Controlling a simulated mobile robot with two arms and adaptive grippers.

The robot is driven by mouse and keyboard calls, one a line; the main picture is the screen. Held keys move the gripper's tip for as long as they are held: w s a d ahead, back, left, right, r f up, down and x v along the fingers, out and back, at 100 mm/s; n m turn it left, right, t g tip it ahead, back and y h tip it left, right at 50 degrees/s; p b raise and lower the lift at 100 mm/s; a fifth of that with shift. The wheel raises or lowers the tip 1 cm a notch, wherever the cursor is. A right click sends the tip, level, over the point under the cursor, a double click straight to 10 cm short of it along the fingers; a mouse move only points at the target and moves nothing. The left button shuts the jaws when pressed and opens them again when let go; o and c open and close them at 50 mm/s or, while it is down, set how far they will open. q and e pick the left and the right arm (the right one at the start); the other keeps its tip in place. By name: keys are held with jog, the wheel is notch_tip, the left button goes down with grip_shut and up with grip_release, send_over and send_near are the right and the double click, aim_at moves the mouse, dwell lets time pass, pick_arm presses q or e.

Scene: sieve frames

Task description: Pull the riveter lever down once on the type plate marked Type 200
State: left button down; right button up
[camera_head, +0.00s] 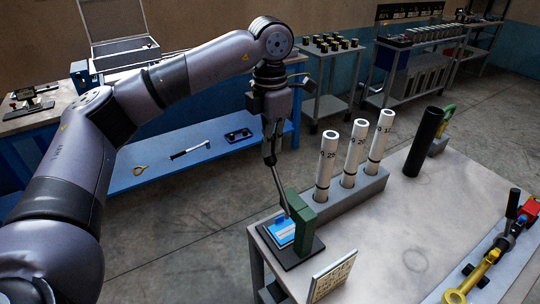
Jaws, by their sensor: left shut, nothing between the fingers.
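The riveter has a green upright body (301,222) on a dark base (291,256) at the near left corner of the grey table. Its thin grey lever (280,190) rises from the body and leans up to the left. A blue and white plate (281,231) lies on the base beside the body; its marking is too small to read. My left gripper (270,160) points down with shut, empty fingers at the lever's upper end. I cannot tell whether it touches the lever. My right gripper is not in view.
White marked tubes (328,160) stand in a grey block (345,198) right of the riveter. A printed card (332,277) stands at the table's front edge. A black cylinder (422,142) stands further right. A blue bench (185,165) is behind my left arm.

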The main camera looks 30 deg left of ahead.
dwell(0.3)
pick_arm(q)
jog(key=shift+w+a+f, duration=0.3)
jog(key=shift+a+f, duration=0.1)
jog(key=shift+a, duration=0.15)
jog(key=shift+f, duration=0.15)
jog(key=shift+a+f+b, duration=0.2)
jog(key=shift+f+b, duration=0.25)
jog(key=shift+f, duration=0.15)
jog(key=shift+f, duration=0.25)
dwell(0.3)
jog(key=shift+r, duration=0.1)
dwell(0.6)
